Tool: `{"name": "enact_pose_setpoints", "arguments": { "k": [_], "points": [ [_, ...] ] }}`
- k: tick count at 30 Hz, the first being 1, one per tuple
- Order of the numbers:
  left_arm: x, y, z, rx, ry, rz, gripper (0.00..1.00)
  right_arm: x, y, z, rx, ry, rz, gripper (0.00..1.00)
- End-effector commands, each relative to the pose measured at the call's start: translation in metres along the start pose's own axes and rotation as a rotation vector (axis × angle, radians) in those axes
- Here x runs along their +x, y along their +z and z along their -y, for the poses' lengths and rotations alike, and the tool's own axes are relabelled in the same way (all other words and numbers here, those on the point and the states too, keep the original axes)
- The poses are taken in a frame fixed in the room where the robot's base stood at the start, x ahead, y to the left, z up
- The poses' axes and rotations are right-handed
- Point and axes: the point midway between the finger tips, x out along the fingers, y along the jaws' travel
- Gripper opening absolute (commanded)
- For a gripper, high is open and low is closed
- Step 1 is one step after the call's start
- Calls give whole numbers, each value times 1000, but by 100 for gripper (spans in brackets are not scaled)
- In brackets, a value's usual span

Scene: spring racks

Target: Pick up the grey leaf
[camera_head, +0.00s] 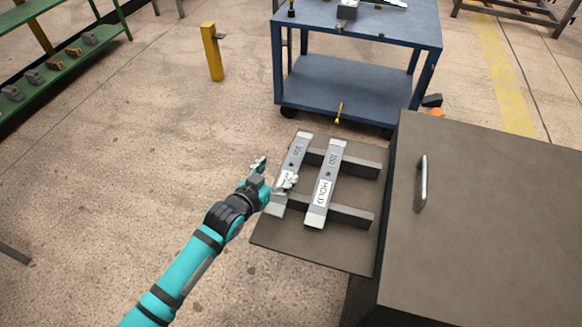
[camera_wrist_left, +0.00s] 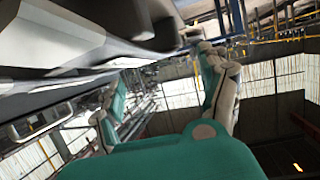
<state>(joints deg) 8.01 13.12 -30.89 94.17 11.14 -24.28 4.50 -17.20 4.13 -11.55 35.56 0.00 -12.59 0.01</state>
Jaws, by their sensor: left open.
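Two grey leaves lie side by side across two dark bars in the head view. The left leaf (camera_head: 295,151) has dark markings and a white label, partly covered by my gripper. The right leaf (camera_head: 331,165) has markings and a white label reading "HOLD". My left gripper (camera_head: 273,175) is open at the left leaf's near half. One finger overlaps the leaf in the picture and the other is left of it; contact cannot be told. The left wrist view shows the open teal-and-grey fingers (camera_wrist_left: 165,95) and a large grey surface close at upper left. My right gripper is out of view.
The bars (camera_head: 352,214) rest on a dark plate (camera_head: 333,250) beside a large brown cabinet with a metal handle (camera_head: 421,184). A blue cart (camera_head: 345,88) stands behind. A yellow post (camera_head: 212,52) and green shelf (camera_head: 85,42) are farther left.

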Motion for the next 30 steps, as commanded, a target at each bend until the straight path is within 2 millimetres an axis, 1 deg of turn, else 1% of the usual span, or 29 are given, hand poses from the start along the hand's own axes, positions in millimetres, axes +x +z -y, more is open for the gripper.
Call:
{"name": "enact_pose_setpoints", "arguments": {
  "k": [1,3,8,13,15,18,26,27,30],
  "points": [
    [8,0,0,0,0,0,78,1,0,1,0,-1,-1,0],
    [14,0,0,0,0,1,78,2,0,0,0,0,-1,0],
    [22,0,-2,-1,1,1,78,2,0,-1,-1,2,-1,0],
    [48,1,-8,-1,1,1,78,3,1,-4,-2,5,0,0],
    [57,2,-7,1,-1,1,78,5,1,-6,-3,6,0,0],
    [66,2,-8,1,0,1,78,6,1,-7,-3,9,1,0],
    [69,2,-8,1,0,1,78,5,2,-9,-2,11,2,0],
    [69,2,-8,1,0,1,75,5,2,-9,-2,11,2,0],
    [69,2,-8,1,0,1,62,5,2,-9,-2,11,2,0]
  ]
}}
